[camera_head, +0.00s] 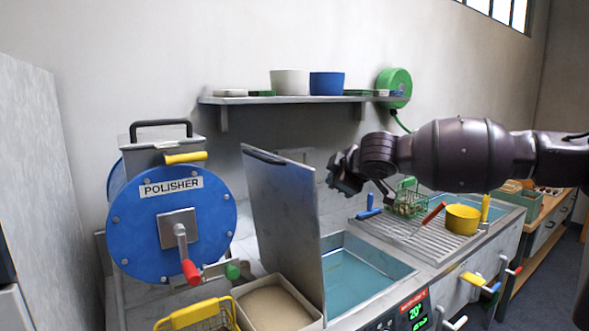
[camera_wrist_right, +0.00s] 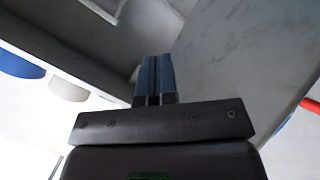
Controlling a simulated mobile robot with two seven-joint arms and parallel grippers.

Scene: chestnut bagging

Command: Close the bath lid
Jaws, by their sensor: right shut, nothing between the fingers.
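The bath lid (camera_head: 285,225) is a grey metal panel standing open, nearly upright, at the left side of the bath (camera_head: 365,278). Its dark handle (camera_head: 263,157) runs along the top edge. The bath is uncovered and shows blue-green water. My right gripper (camera_head: 345,184) is to the right of the lid's upper part, above the back of the bath. Whether it touches the lid cannot be told. In the right wrist view the two blue-grey fingers (camera_wrist_right: 155,80) are shut together and empty, with a grey panel, probably the lid (camera_wrist_right: 240,60), beside them. My left gripper is not in view.
A blue polisher drum (camera_head: 172,230) with a crank stands left of the lid. A tray (camera_head: 278,308) sits in front of it. A draining board (camera_head: 420,240) with a yellow pot (camera_head: 462,219) and green basket (camera_head: 410,203) lies right of the bath. A shelf (camera_head: 300,99) is behind.

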